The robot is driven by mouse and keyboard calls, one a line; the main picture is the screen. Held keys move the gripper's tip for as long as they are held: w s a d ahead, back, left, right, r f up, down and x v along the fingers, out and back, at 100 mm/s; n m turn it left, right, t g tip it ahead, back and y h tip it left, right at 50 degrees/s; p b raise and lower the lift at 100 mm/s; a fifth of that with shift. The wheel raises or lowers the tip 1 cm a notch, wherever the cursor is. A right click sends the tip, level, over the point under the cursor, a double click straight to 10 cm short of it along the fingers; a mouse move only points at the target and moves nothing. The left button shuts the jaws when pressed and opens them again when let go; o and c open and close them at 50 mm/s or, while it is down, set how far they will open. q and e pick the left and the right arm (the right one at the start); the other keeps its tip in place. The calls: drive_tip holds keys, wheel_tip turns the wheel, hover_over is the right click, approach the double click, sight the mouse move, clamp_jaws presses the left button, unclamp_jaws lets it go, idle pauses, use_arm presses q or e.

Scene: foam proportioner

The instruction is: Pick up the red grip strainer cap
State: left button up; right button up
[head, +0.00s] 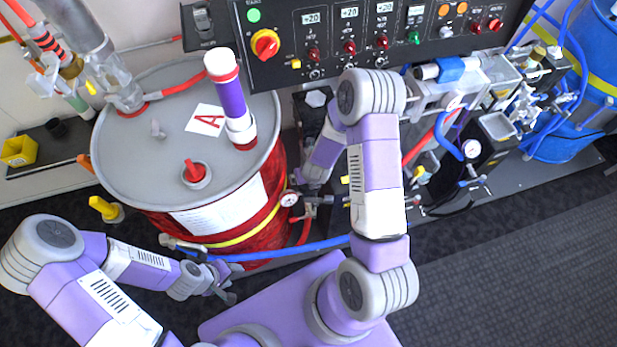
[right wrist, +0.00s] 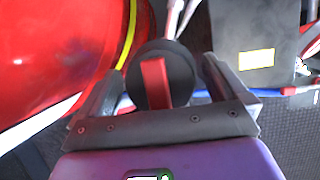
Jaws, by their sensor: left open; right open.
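The red grip strainer cap (right wrist: 156,82) shows in the right wrist view as a dark round cap with an upright red bar across it. It lies between the two fingers of my open right gripper, one on each side; I cannot tell whether either touches it. In the head view my right gripper (head: 309,180) is low beside the drum, partly behind my own arm, and the cap cannot be made out there. My left gripper (head: 226,286) is open and empty in front of the drum, near the blue hose.
A red drum (head: 130,183) with a grey lid stands on the left, carrying a purple-and-white tube (head: 229,95). A black control panel (head: 330,40) spans the back. Pipes, gauges and hoses crowd the right of the right gripper. Dark floor (head: 510,270) is clear at lower right.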

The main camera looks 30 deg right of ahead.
drive_tip(key=shift+c, duration=0.5)
drive_tip(key=c, duration=1)
drive_tip(key=shift+r, duration=0.1)
